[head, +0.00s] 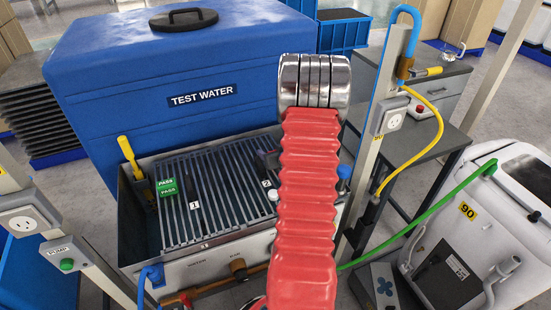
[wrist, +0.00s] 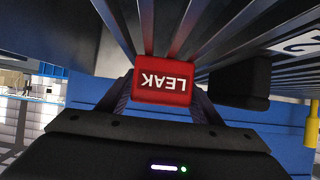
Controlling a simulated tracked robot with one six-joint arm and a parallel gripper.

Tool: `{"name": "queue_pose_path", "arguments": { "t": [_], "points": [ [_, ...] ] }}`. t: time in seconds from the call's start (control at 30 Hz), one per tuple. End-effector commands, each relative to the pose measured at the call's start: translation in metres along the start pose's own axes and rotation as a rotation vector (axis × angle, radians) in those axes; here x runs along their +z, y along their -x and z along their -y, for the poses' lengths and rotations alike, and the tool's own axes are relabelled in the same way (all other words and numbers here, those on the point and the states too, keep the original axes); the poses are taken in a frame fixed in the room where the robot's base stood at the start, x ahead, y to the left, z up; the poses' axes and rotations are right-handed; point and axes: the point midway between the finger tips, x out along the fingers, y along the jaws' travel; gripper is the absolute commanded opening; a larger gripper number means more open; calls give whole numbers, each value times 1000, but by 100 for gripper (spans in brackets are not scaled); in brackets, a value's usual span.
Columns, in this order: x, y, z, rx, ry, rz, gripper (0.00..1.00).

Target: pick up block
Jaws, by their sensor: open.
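A red block (wrist: 163,84) labelled LEAK shows upside down in the wrist view, by the dark slats. My gripper (wrist: 162,99) is open, with one finger on each side of this block. I cannot tell whether the fingers touch it. In the head view my red-sleeved arm covers the right part of the rack, and I cannot make out the red block there. A green block (head: 166,187) labelled PASS sits on the left of the slatted rack (head: 215,195). A black block (wrist: 240,83) is just right of the red block in the wrist view.
A blue TEST WATER tank (head: 200,95) stands behind the rack. A yellow-handled tool (head: 130,158) rises at the rack's left edge. A post (head: 385,125) with hoses stands at the right, near a white machine (head: 490,225). The middle slats look clear.

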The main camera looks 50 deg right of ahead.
Motion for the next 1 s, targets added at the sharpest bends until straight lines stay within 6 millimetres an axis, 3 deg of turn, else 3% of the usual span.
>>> {"name": "queue_pose_path", "arguments": {
  "t": [0.43,0.87,1.0],
  "points": [
    [0,0,0,-1,0,0,59],
    [0,0,1,-1,1,0,29],
    [0,0,1,-1,1,0,27]
  ]
}}
